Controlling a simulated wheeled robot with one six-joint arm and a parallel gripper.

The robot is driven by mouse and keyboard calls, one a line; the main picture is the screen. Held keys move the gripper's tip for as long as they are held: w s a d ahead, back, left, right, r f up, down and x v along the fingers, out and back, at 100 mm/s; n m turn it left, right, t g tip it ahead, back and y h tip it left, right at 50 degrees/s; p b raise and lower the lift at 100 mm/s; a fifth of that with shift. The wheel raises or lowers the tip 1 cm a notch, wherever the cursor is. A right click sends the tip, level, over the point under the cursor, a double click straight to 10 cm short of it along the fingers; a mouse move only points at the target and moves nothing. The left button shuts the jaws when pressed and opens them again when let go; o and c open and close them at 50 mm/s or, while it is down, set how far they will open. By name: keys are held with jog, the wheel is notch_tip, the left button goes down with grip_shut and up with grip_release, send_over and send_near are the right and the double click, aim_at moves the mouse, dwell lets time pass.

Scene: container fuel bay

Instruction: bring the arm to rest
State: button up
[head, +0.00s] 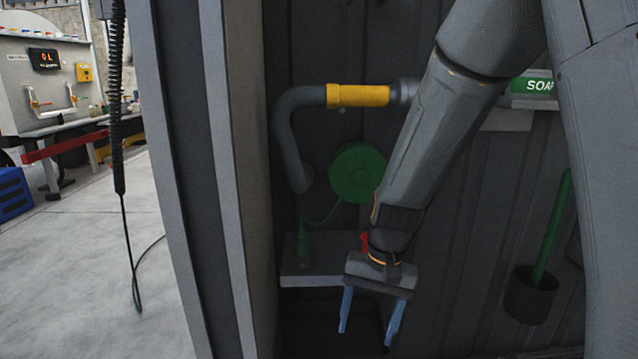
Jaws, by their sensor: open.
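My gripper (367,335) hangs at the end of my arm in the head view, pointing down. Its two blue fingers are apart with nothing between them. It is in front of the dark ribbed wall of the bay, at the lower middle of the picture. A small grey shelf (296,281) shows just left of and behind the gripper. I cannot tell how far the gripper is from the shelf or the wall.
A grey pipe (291,140) with a yellow sleeve (358,95) and a green reel (357,172) are on the wall behind my arm. A dark holder (529,296) with a green handle (553,228) is at right. A grey post (180,180) edges the bay; open floor (70,270) lies left.

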jog(key=s+a+r+n, duration=0.5)
jog(key=s, duration=0.5)
jog(key=s+a+r+n, duration=0.4)
jog(key=s+a+r, duration=0.15)
jog(key=s, duration=0.45)
jog(key=d+r+m+p, duration=0.3)
jog(key=d+r+p, duration=0.7)
jog(key=p, duration=0.6)
jog(key=d+r+m+h+p, duration=0.1)
jog(key=d+r+m+p, duration=0.2)
jog(key=d+r+p, duration=0.7)
notch_tip(320, 180, up, 5)
jog(key=p, duration=0.6)
jog(key=shift+w+t+h, duration=0.15)
jog(key=shift+t+h, duration=0.15)
jog(key=shift+t, duration=0.1)
